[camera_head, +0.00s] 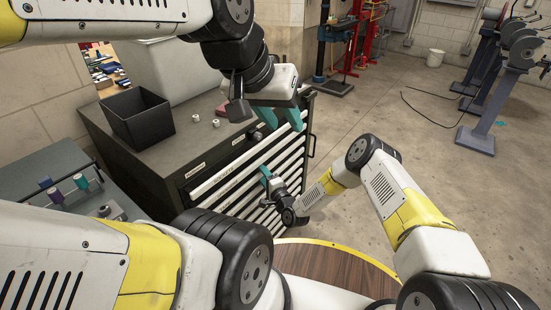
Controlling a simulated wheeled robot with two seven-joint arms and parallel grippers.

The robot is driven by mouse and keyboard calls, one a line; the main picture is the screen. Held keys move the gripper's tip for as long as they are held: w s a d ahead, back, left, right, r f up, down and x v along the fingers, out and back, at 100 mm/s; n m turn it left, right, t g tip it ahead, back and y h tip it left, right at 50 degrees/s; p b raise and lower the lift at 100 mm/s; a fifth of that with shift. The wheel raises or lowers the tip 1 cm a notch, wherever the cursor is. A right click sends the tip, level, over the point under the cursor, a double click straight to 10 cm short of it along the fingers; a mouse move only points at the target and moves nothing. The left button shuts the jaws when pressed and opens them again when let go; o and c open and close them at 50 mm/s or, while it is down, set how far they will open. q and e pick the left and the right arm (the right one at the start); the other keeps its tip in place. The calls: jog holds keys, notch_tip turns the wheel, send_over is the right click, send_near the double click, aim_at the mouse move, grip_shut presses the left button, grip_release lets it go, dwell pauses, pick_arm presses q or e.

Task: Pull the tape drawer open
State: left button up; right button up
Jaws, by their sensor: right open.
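A grey drawer cabinet (222,185) stands left of centre, with several shallow drawers and long pale handle strips. The drawers I can see look closed. Their small labels are too small to read, so I cannot tell which one is the tape drawer. My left gripper (284,122) hangs at the cabinet's upper right front corner, its teal fingers apart with nothing seen between them. My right gripper (267,178) is open, lower down, close in front of the drawer fronts. One teal finger shows clearly, and I cannot tell whether it touches a handle.
A black open bin (137,117), small metal pieces (205,120) and a dark red item (229,109) sit on the cabinet top. A grey bench (50,165) stands at the left. A round wooden top (330,268) is in front. The concrete floor (420,150) to the right is mostly clear.

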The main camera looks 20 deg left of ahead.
jog(key=shift+c, duration=0.5)
grip_shut()
dwell(0.8)
